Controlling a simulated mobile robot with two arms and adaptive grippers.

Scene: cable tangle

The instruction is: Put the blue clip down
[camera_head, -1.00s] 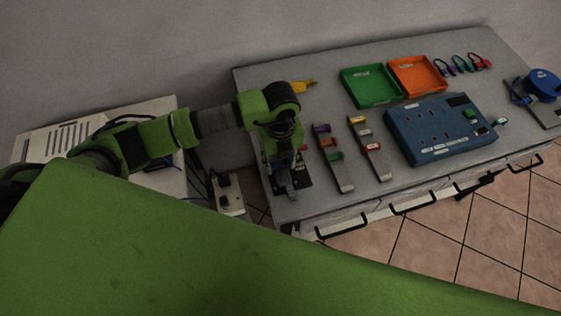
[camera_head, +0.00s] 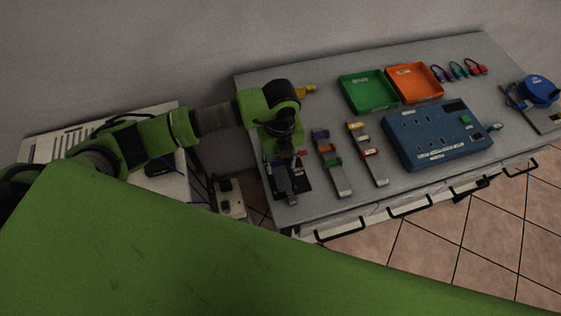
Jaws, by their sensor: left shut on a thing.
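My left gripper (camera_head: 287,186) points down over a small dark board (camera_head: 304,179) at the left end of the grey workbench (camera_head: 235,85). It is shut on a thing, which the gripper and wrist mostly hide. I cannot make out the blue clip clearly, nor whether what is held touches the board. My right gripper is not in view.
Two strips with coloured clips (camera_head: 332,165) (camera_head: 368,155) lie just right of the gripper. Behind are a green tray (camera_head: 368,104) and an orange tray (camera_head: 432,92). A blue socket panel (camera_head: 430,142) is further right. A yellow tool (camera_head: 305,91) lies behind my wrist.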

